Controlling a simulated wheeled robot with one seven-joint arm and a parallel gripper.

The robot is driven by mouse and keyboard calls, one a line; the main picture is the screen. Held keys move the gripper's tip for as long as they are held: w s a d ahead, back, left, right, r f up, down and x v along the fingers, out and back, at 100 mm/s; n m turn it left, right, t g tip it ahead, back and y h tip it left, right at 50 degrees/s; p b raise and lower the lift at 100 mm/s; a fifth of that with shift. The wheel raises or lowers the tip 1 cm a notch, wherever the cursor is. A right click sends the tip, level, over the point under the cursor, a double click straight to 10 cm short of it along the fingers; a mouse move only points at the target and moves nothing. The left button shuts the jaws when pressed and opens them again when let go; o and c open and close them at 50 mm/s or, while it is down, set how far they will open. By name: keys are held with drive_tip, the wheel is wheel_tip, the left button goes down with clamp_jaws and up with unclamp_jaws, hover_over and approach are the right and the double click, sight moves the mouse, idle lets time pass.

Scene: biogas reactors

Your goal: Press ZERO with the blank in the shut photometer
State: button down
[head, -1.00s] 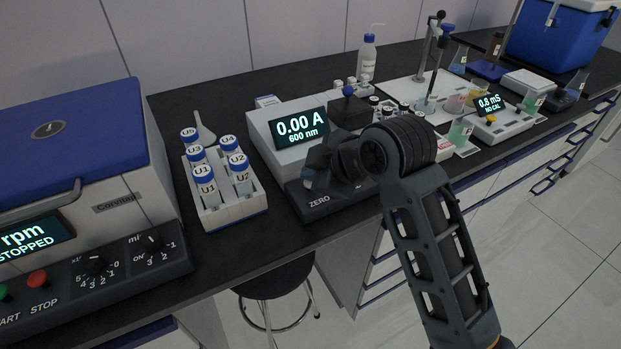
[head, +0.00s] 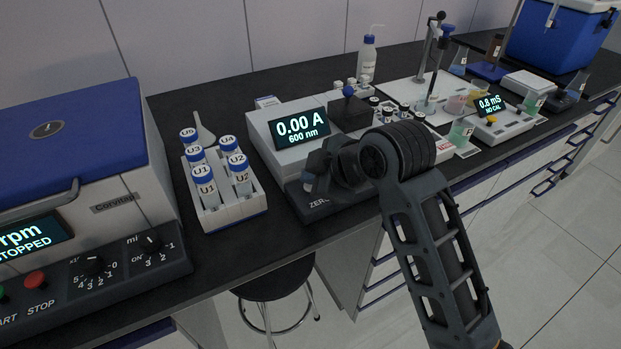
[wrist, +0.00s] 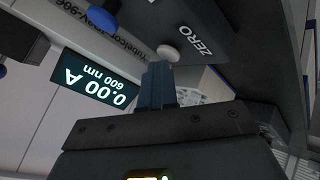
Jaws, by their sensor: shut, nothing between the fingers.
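The photometer (head: 287,156) stands on the bench with its dark lid (head: 350,112) down and a blue knob on top. Any blank inside is hidden. Its display (head: 299,129) reads 0.00 A, 600 nm; it also shows upside down in the wrist view (wrist: 95,88). The ZERO label (wrist: 194,41) is on the dark front panel, beside a pale round button (wrist: 167,52). My gripper (wrist: 158,70) is shut and empty, its fingertips just by that pale button. I cannot tell whether they touch it. In the head view my wrist covers part of the panel.
A rack (head: 232,207) of blue-capped vials stands left of the photometer, and a centrifuge (head: 75,170) is further left. Several small vials, a conductivity meter (head: 497,120) and beakers stand to the right. A stool (head: 275,282) is below the bench edge.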

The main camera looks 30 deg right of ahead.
drive_tip(key=shift+r+p, duration=1.25)
drive_tip(key=shift+r, duration=0.05)
drive_tip(key=shift+r, duration=0.1)
wheel_tip(320, 180, up, 5)
drive_tip(key=p, duration=0.4)
drive_tip(key=shift+p, duration=0.3)
